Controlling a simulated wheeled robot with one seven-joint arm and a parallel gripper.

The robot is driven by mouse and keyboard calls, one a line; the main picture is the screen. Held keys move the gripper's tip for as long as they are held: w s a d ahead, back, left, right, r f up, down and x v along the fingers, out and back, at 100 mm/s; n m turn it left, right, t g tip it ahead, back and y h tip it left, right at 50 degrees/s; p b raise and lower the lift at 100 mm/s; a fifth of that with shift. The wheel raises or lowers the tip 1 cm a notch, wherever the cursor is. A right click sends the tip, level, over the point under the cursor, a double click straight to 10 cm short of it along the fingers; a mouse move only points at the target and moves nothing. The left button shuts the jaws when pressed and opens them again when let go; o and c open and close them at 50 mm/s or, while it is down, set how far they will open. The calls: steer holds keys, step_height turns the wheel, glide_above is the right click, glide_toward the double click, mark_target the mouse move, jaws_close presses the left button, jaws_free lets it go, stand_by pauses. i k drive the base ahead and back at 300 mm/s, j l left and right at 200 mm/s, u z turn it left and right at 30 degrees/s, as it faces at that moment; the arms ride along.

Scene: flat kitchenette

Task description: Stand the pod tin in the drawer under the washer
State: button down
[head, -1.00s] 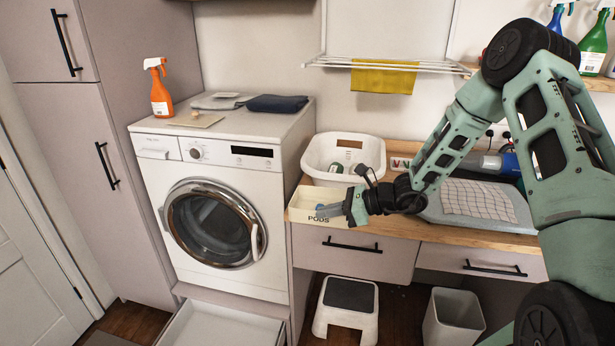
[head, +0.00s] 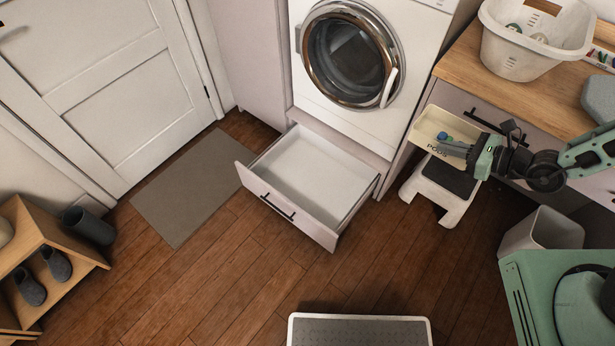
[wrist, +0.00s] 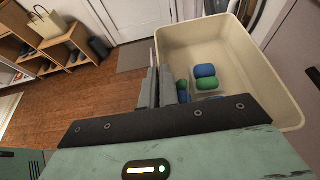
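The pod tin (head: 438,150) is a cream, open-topped box lettered PODS, with blue and green pods inside. My gripper (head: 468,150) is shut on one wall of it and holds it in the air, roughly level, above and in front of the step stool. In the wrist view, the tin (wrist: 245,70) spreads to the right of the fingers (wrist: 165,88), with its near wall between them; several pods lie on its floor. The drawer under the washer (head: 318,230) is pulled out and its white inside looks empty. It lies left of the tin and lower.
The washer (head: 400,115) stands above the drawer with its round door shut. A step stool (head: 450,178), a waste bin (head: 540,232) and a wooden counter (head: 480,58) with a laundry basket (head: 520,62) are at right. Clear wood floor and a grey mat (head: 195,185) lie left.

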mark_target(304, 194)
steer(key=i+j, duration=0.15)
steer(key=j, duration=0.2)
steer(key=i+j, duration=0.15)
steer(key=j, duration=0.2)
steer(key=i+j, duration=0.1)
steer(key=j, duration=0.25)
steer(key=i+j, duration=0.15)
steer(key=j, duration=0.15)
steer(key=i+j, duration=0.15)
steer(key=j, duration=0.2)
steer(key=i+j+z, duration=0.1)
steer(key=j, duration=0.25)
steer(key=i+j+z, duration=0.1)
steer(key=j, duration=0.3)
steer(key=i+j+z, duration=0.1)
steer(key=j, duration=0.25)
steer(key=i+j+z, duration=0.1)
steer(key=j, duration=0.3)
steer(key=z, duration=0.8)
steer(key=i+j, duration=0.05)
